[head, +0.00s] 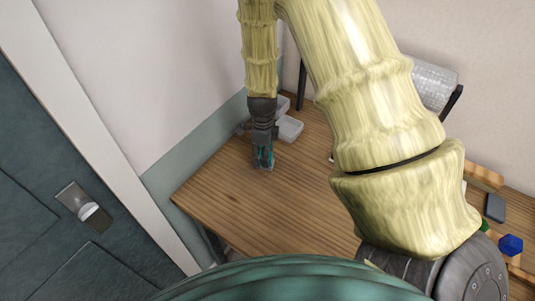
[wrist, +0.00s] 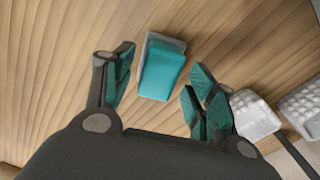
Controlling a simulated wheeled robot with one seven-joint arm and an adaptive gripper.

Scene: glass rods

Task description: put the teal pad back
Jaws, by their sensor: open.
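The teal pad (wrist: 162,74) shows in the wrist view as a small rounded block with a pale grey part along its far and left edges. It lies on the wooden table. My gripper (wrist: 164,76) is open, with one teal-lined finger to the left of the pad and the other to its right. Gaps show between the pad and both fingers. In the head view my gripper (head: 262,158) points down over the far left part of the table, and I cannot make out the pad apart from the fingers there.
Pale grey containers (head: 289,127) stand just behind my gripper; light textured pieces (wrist: 255,114) show right of the fingers in the wrist view. A blue block (head: 511,244) and a dark flat object (head: 495,207) are at the far right. The table (head: 225,205) is bare in front of my gripper.

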